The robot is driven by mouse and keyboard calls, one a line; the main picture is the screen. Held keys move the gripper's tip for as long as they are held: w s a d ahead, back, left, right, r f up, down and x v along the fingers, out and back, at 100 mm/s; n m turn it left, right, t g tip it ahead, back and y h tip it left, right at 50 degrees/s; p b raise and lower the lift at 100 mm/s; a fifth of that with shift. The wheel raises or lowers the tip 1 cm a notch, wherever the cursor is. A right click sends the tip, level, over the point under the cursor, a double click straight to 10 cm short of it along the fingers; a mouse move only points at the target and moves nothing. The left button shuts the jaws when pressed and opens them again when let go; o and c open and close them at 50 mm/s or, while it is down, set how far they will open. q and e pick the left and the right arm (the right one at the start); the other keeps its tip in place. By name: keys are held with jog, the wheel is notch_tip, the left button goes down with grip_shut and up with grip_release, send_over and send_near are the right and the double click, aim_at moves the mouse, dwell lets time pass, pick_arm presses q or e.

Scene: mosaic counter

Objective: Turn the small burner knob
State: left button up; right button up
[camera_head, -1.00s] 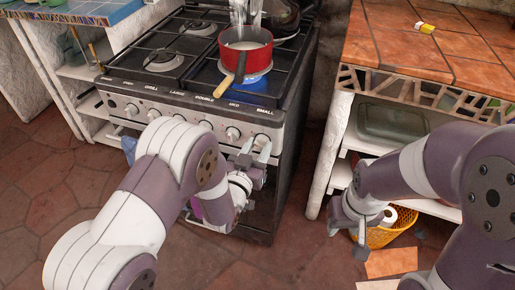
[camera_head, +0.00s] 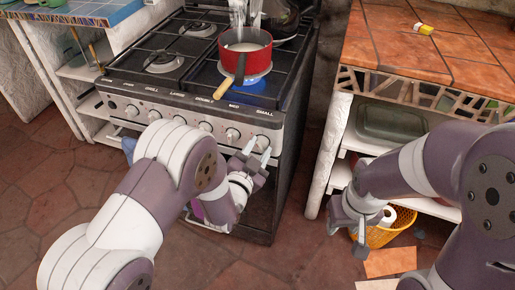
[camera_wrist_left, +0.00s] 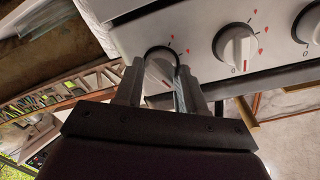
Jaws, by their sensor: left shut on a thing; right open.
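The small burner knob (camera_head: 262,142) is the rightmost white knob on the stove's front panel, below the SMALL label. My left gripper (camera_head: 258,151) reaches up to it from below. In the left wrist view the knob (camera_wrist_left: 160,68) sits between the two fingers, and the left gripper (camera_wrist_left: 158,82) is shut on it. The fingers hide its sides, and I cannot read its setting. My right gripper (camera_head: 347,232) is open and empty, well right of the stove, in front of the tiled counter.
A red pot (camera_head: 246,63) stands on the right part of the hob, with blue showing beneath it. Several other knobs, such as the neighbouring knob (camera_wrist_left: 237,47), line the panel. A tiled counter (camera_head: 420,60) and a yellow basket (camera_head: 388,232) are at right.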

pick_arm(q)
jog(key=m, duration=0.4)
jog(key=shift+m+p, duration=0.3)
jog(key=shift+m, duration=0.1)
jog(key=shift+y, duration=0.3)
jog(key=o, duration=1)
jog(key=shift+o, duration=0.2)
jog(key=p+v, duration=0.1)
jog(key=v, duration=1.1)
jog(key=shift+s+p, duration=0.35)
jog(key=shift+p, duration=0.05)
jog(key=shift+a+r, duration=0.1)
